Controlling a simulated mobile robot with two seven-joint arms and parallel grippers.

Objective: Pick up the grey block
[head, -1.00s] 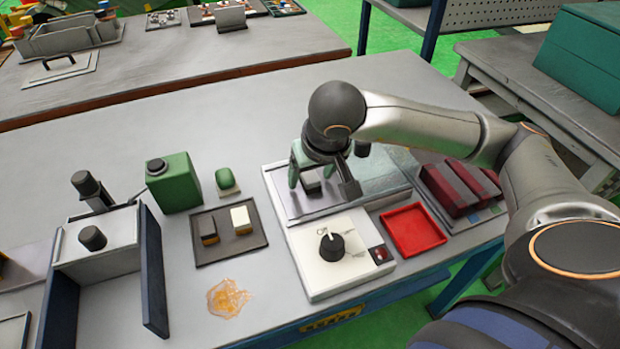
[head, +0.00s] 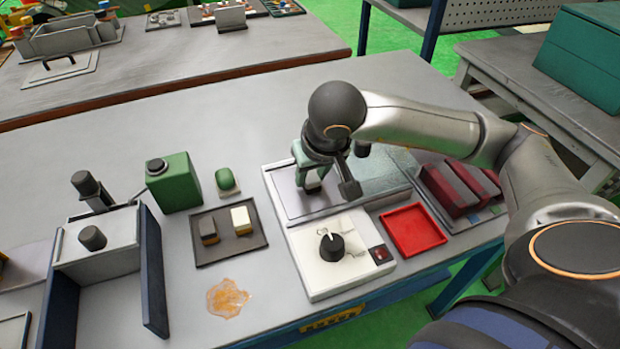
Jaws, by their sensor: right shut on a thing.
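The grey block (head: 313,187) is a small dark piece at the plate (head: 289,203) of the white-and-grey device, mostly hidden by my right gripper. My right gripper (head: 314,178) points down over that plate, with its green fingers shut on the block from either side. I cannot tell whether the block still touches the plate. My left gripper is not in view.
The white dial box (head: 308,269) stands just in front of the plate. A red tray (head: 413,230) and dark red blocks (head: 447,190) lie to the right. A dark tray (head: 229,250) with two small blocks, a green box (head: 173,183) and an amber spill (head: 227,298) are left.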

